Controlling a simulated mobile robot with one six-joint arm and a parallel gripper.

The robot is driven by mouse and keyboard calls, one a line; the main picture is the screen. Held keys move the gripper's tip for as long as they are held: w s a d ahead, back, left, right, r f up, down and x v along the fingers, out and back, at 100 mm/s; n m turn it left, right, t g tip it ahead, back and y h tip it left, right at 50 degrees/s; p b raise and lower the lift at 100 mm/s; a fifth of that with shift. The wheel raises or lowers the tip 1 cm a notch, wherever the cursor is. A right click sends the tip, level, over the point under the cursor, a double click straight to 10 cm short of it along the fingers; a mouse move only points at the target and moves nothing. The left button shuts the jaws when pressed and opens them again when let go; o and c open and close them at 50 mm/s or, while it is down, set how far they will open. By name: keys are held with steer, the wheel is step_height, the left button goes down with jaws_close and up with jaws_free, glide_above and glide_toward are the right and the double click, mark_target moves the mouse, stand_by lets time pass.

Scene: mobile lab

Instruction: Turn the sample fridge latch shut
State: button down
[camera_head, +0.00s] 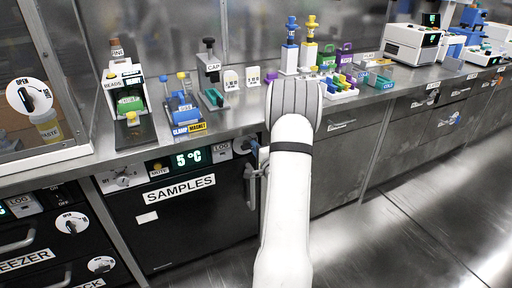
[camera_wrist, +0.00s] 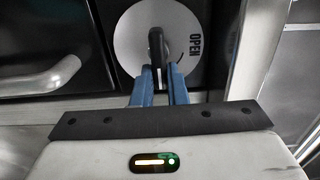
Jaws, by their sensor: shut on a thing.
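The sample fridge (camera_head: 160,225) is a black door marked SAMPLES under the bench, with a lit 5 °C display. Its latch is a white round plate (camera_head: 241,146) at the door's upper right, partly hidden by my arm. In the wrist view the plate (camera_wrist: 128,45) carries a black latch handle (camera_wrist: 156,42), upright in the picture. The word OPEN is printed sideways to its right, above a short curved mark. My gripper (camera_wrist: 160,75) has its blue fingers shut on the lower end of the handle. In the head view my gripper (camera_head: 258,146) is mostly hidden by my arm.
A metal door handle (camera_wrist: 45,78) lies left of the latch in the wrist view. The steel bench (camera_head: 235,118) above holds racks, pipettes and small devices. Another black unit with dials (camera_head: 70,223) is at left. The floor (camera_head: 400,235) at right is clear.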

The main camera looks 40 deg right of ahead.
stand_by(0.4)
steer(key=c, duration=1.4)
jaws_free()
steer(key=shift+c, duration=0.2)
steer(key=shift+s, duration=0.1)
steer(key=p+v, duration=0.1)
steer(key=v, duration=0.6)
steer(key=shift+s, duration=0.3)
steer(key=shift+a, duration=0.1)
